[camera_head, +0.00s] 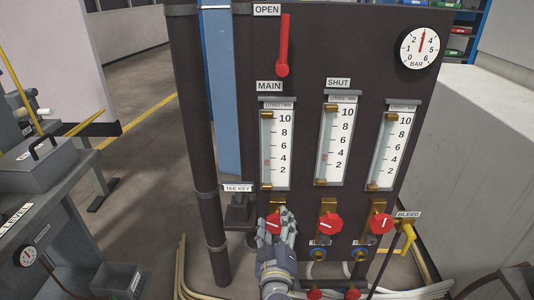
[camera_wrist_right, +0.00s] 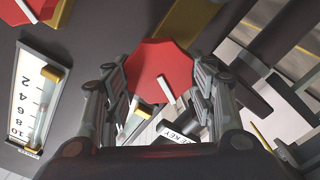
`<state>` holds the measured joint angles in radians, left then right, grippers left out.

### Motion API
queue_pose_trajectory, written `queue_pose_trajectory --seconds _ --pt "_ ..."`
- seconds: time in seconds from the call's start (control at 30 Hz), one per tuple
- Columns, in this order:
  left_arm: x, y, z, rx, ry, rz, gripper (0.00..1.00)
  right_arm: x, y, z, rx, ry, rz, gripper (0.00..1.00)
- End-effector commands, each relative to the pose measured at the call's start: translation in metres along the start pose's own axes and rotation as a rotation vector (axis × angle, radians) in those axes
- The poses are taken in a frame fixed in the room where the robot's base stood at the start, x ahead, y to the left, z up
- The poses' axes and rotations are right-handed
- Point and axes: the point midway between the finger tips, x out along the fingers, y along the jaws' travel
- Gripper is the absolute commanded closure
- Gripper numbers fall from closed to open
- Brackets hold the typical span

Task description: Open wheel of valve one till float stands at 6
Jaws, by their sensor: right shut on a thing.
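Three flowmeters with scales marked 2 to 10 stand in a row on a dark panel. The left flowmeter (camera_head: 275,150) has a small reddish float (camera_head: 267,161) between 2 and 4, nearer 4. The red wheel (camera_head: 272,219) below it is partly hidden by my right gripper (camera_head: 280,222). In the right wrist view this red wheel (camera_wrist_right: 160,68) sits between both fingers, and the gripper is shut on it. No label in view reads "valve one". My left gripper is not in view.
Two more red wheels, the middle (camera_head: 330,224) and right (camera_head: 381,223), sit close beside the held one. A yellow bleed lever (camera_head: 408,236) is at right. A tee key holder (camera_head: 239,212) and a dark pipe (camera_head: 195,150) stand to the left. Hoses run along the floor.

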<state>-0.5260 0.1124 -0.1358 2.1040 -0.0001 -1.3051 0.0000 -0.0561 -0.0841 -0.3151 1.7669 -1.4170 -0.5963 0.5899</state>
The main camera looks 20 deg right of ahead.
Motion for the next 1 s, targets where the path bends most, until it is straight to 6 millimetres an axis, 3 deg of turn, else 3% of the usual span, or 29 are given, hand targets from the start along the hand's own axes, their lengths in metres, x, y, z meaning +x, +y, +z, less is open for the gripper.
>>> queue_pose_trajectory --seconds 0.43,0.67,1.0 --pt "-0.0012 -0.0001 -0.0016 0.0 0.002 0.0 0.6 -0.0004 -0.0008 0.0004 0.002 -0.001 -0.002 0.77" --pt "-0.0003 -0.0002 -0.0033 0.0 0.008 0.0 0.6 -0.0004 -0.0018 0.0004 -0.121 -0.001 -0.002 0.77" --pt "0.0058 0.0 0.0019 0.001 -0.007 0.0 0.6 -0.0005 -0.0021 0.0006 -0.128 -0.001 -0.002 0.77"
